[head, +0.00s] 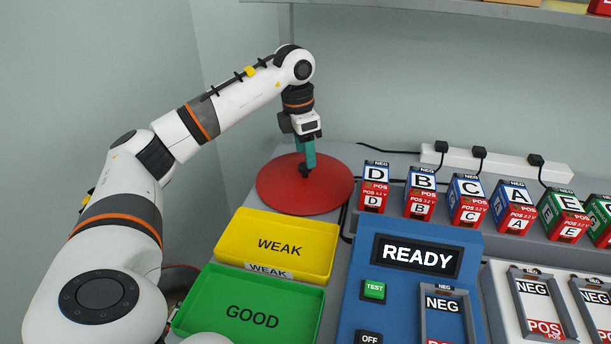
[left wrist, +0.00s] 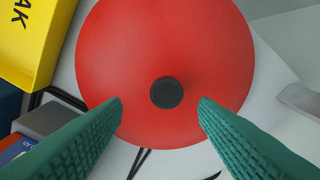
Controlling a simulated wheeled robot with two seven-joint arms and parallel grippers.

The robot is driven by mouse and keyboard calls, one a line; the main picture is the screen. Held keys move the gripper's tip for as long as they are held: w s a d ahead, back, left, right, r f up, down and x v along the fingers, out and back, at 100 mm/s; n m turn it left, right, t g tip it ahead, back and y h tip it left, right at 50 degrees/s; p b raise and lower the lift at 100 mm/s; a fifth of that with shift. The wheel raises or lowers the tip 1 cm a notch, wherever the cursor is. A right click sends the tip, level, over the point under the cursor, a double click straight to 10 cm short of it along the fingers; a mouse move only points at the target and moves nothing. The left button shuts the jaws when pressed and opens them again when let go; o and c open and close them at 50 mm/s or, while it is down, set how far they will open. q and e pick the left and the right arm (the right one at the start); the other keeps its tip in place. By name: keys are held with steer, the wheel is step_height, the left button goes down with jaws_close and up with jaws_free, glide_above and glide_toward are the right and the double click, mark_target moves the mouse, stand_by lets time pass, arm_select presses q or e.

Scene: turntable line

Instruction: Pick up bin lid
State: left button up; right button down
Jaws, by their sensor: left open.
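The bin lid (head: 283,188) is a red disc lying at the back left of the bench in the head view. It also fills the middle of the left wrist view (left wrist: 165,45). A small dark round knob (left wrist: 167,92) stands at its centre. My left gripper (head: 306,170) points straight down over the lid, with its teal fingers at the knob. In the left wrist view its two fingers (left wrist: 160,108) are spread apart, one on each side of the knob, with gaps between. My right gripper is not in view.
A yellow WEAK tray (head: 318,227) and a green GOOD tray (head: 211,318) stand in front of the lid. A blue tester (head: 412,286) reading READY is to the right. Several lettered batteries (head: 420,198) stand behind it. Black cables (head: 345,221) run beside the lid.

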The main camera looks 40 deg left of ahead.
mark_target(305, 165)
arm_select(q)
steer(key=shift+f, duration=0.55)
steer(key=f, duration=0.3)
steer(key=shift+w+a+f, duration=0.2)
steer(key=shift+a+f, duration=0.05)
steer(key=shift+f, duration=0.55)
steer(key=shift+w, duration=0.1)
steer(key=c, duration=1.2)
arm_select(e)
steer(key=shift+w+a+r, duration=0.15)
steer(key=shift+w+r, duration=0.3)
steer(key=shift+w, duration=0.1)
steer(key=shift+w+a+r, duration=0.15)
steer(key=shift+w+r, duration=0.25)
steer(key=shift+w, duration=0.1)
